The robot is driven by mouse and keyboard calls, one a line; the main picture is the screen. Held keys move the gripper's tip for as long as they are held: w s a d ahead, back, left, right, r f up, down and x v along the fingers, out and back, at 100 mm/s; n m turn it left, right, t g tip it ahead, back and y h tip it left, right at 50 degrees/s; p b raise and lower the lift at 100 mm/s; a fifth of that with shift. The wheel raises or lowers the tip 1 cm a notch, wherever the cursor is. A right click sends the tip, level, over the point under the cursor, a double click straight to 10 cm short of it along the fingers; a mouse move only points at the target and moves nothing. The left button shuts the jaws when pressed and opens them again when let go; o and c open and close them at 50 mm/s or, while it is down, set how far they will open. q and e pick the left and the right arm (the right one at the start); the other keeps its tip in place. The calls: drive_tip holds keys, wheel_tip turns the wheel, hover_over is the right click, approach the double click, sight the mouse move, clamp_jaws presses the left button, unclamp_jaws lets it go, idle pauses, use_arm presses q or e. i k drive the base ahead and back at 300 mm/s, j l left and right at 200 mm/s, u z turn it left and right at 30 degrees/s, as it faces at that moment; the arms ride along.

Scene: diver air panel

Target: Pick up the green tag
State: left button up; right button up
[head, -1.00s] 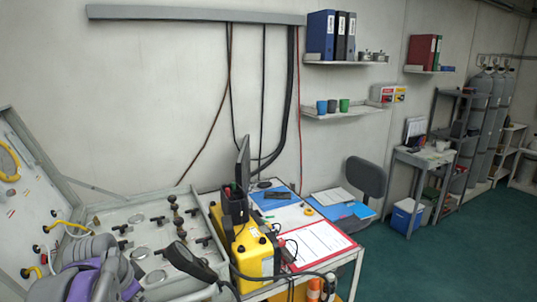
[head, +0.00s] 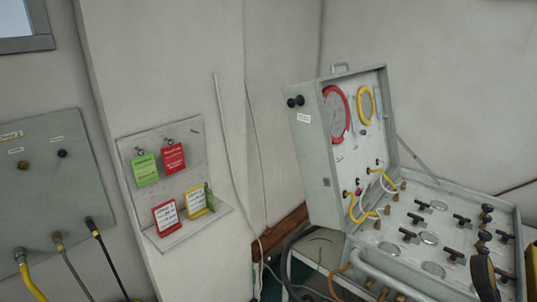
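A green tag (head: 146,170) hangs from a hook at the upper left of a grey tag board (head: 190,146) on the wall. A red tag (head: 174,158) hangs from a hook just to its right. Below, a red-bordered card (head: 166,217) and a yellow-bordered card (head: 196,202) stand on the board's ledge. A small green piece (head: 209,197) sits at the yellow card's right edge; its form is too small to tell. Neither of my grippers shows in the head view.
A grey panel (head: 50,190) with hoses is left of the board. An open air-panel case (head: 330,150) with gauges and valves stands at the right. Loose cables (head: 231,150) run down the wall between board and case. The wall around the board is clear.

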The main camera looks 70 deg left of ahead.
sight(144, 169)
drive_tip(key=u, duration=3)
